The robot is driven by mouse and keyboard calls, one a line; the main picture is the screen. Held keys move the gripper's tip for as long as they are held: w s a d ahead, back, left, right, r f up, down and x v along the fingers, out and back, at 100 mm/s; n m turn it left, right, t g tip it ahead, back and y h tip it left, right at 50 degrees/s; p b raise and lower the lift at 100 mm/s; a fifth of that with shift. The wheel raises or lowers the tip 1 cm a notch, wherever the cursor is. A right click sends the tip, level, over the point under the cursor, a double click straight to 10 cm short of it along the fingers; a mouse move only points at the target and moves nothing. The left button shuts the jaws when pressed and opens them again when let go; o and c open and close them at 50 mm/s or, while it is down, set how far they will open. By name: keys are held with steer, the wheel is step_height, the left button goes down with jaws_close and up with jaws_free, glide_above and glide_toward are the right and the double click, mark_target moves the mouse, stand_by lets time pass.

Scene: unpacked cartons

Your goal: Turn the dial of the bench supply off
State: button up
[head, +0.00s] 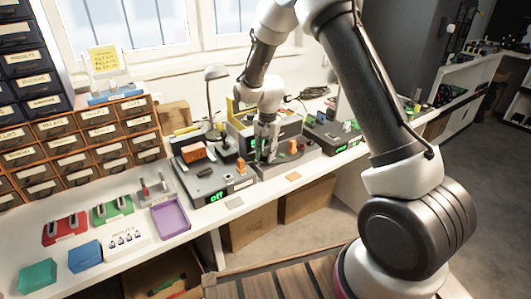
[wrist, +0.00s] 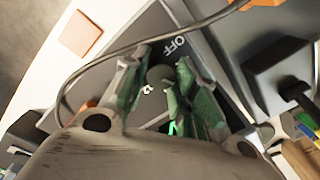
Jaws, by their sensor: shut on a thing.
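The bench supply is a dark grey box (head: 290,162) on the white bench, below my gripper (head: 265,154) in the head view. Its dial is hidden there by the fingers. In the wrist view, the dial, a dark round knob (wrist: 160,76), sits between the two fingertips of my gripper (wrist: 161,66). The fingers are shut on it from both sides. A white OFF mark (wrist: 173,46) is printed on the dark panel just beyond the knob. A small green light shows low between the fingers. I cannot tell which mark the dial points to.
A similar grey unit (head: 225,186) with a lit green display stands left, another (head: 335,137) right. A thin cable (wrist: 100,60) crosses the wrist view close to the fingers. An orange card (head: 293,177) lies at the bench's front edge. A purple tray (head: 171,220) stands further left.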

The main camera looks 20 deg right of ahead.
steer(key=n, duration=0.4)
steer(key=shift+w, duration=0.1)
steer(key=n, duration=0.9)
steer(key=shift+a+n+g, duration=0.1)
steer(key=shift+n+g, duration=0.2)
steer(key=shift+n, duration=2.1)
steer(key=shift+c, duration=0.2)
steer(key=o, duration=1.1)
steer(key=shift+c, duration=0.2)
steer(key=shift+r, duration=0.1)
